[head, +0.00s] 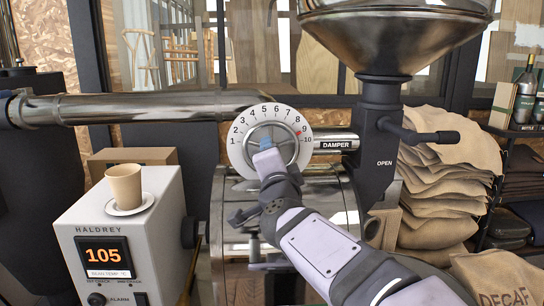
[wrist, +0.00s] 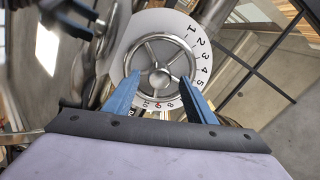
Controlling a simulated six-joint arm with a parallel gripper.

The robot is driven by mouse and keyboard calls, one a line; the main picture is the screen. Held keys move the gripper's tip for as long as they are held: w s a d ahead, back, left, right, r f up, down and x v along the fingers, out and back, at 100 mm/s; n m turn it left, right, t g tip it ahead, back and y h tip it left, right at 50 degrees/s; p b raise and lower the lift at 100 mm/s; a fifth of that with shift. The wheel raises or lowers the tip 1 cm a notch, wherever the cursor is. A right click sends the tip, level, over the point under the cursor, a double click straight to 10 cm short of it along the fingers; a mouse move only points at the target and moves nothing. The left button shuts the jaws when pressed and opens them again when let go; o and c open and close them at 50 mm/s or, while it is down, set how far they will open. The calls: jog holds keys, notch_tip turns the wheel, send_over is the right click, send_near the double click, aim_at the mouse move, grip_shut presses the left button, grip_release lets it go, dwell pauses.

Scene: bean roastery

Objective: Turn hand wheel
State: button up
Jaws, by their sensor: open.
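The hand wheel (head: 271,142) is a spoked metal ring with a round hub, set in front of a white dial (head: 304,146) numbered 1 to 10. A red mark shows on the dial near 9. In the wrist view the hand wheel (wrist: 160,74) is seen face-on, with its hub between and beyond my finger tips. My gripper (wrist: 159,90) is open, its two blue fingers spread on either side of the wheel's lower part. In the head view my gripper (head: 266,150) covers part of the wheel. I cannot tell whether the fingers touch the rim.
A metal pipe (head: 150,106) runs left from the dial. A DAMPER label (head: 335,144) sits at right, beside a dark OPEN column (head: 383,150) under a hopper (head: 395,35). A paper cup (head: 125,186) stands on a saucer on the HALDREY box (head: 160,235). Sacks (head: 445,190) are piled right.

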jog(key=shift+s, duration=1.65)
jog(key=s+a+f+n+g+y, duration=0.1)
jog(key=a+f+n+g+y, duration=0.1)
jog(key=a+f+n+y, duration=0.4)
jog(key=s+a+f+n+g, duration=0.2)
jog(key=s+f+n+g, duration=0.25)
jog(key=f, duration=0.45)
jog(key=s+a+f+n+g, duration=0.3)
jog(key=s+f+g, duration=0.15)
jog(key=f, duration=0.35)
jog(key=s+d+f+g+h, duration=0.6)
jog(key=s+d+f+g, duration=0.1)
jog(key=s+d+f, duration=1.2)
jog(key=shift+s+d+f, duration=0.15)
jog(key=shift+d+f, duration=0.75)
jog(key=shift+d, duration=0.2)
